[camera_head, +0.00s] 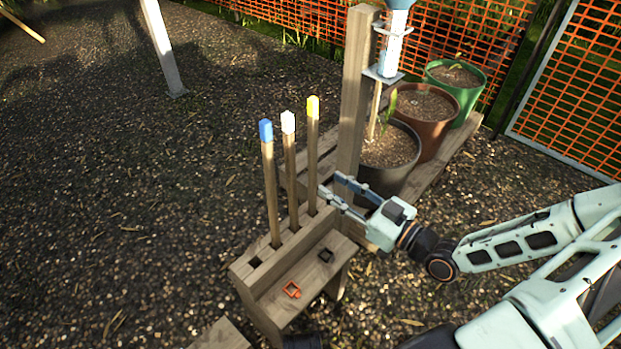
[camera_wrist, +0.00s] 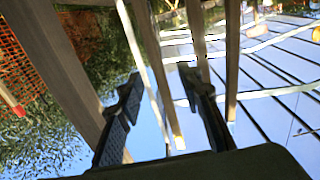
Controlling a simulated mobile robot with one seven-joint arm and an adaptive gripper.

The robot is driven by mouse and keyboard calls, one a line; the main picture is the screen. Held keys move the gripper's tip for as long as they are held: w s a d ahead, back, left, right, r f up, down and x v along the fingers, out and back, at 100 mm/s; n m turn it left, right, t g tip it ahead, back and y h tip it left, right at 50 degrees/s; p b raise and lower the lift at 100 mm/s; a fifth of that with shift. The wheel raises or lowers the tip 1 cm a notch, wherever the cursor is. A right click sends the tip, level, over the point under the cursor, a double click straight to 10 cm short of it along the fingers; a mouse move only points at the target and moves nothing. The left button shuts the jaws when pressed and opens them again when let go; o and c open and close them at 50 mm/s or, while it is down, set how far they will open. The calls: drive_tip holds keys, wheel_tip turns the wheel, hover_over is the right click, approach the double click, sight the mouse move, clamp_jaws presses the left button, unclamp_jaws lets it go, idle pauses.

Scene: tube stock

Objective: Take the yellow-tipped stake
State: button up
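The yellow-tipped stake (camera_head: 313,150) stands upright at the right end of a row of three in a wooden rack (camera_head: 262,262). A white-tipped stake (camera_head: 291,165) and a blue-tipped stake (camera_head: 269,185) stand to its left. My gripper (camera_head: 330,183) is open and empty, just right of the yellow-tipped stake's lower half, fingers pointing at it. In the wrist view, the picture is inverted and the yellow-tipped stake (camera_wrist: 163,75) shows between the two open fingers (camera_wrist: 160,84). I see no contact. A finger partly hides another stake there.
A thick wooden post (camera_head: 354,100) rises close behind my gripper. Black (camera_head: 390,160), brown (camera_head: 424,112) and green (camera_head: 462,80) plant pots stand behind it on planks. An orange clip (camera_head: 291,289) lies on the rack's lower ledge. Gravel to the left is open.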

sight(315, 172)
drive_tip(key=b+x, duration=0.2)
drive_tip(key=x, duration=0.6)
drive_tip(key=shift+w+d+f, duration=0.15)
drive_tip(key=shift+w, duration=0.05)
clamp_jaws()
